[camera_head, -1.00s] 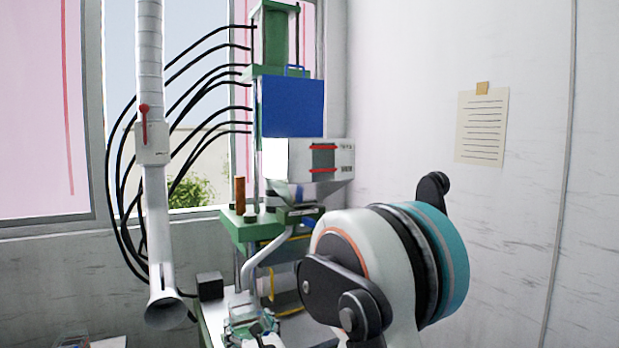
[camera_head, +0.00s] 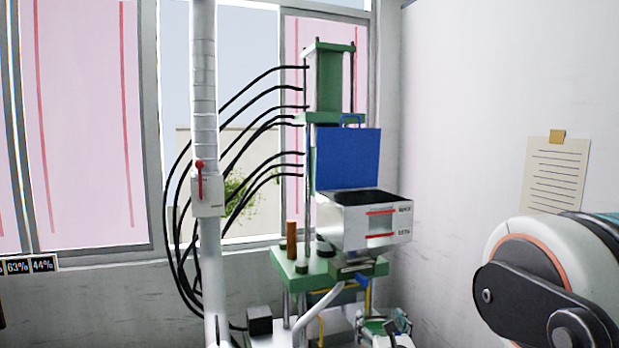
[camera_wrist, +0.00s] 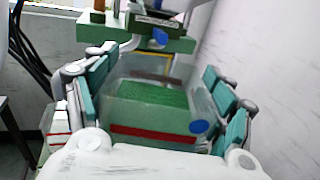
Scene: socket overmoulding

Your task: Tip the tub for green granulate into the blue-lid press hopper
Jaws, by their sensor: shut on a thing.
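In the wrist view my gripper (camera_wrist: 160,85) is shut on a clear tub (camera_wrist: 155,133) with a red band and a blue round mark. Green granulate (camera_wrist: 150,96) lies inside it, and teal finger pads flank it. In the head view my gripper (camera_head: 385,326) shows small at the bottom edge, below the press hopper (camera_head: 338,226); the tub is hard to make out there. The hopper is a pale box with red strips. Its blue lid (camera_head: 348,158) stands upright and open, baring a dark opening.
The green press (camera_head: 330,82) stands before the window, with several black hoses on its left. A grey vertical pipe (camera_head: 204,120) with a red lever stands left of it. A brown cylinder (camera_head: 291,240) stands on the press plate. My arm fills the lower right.

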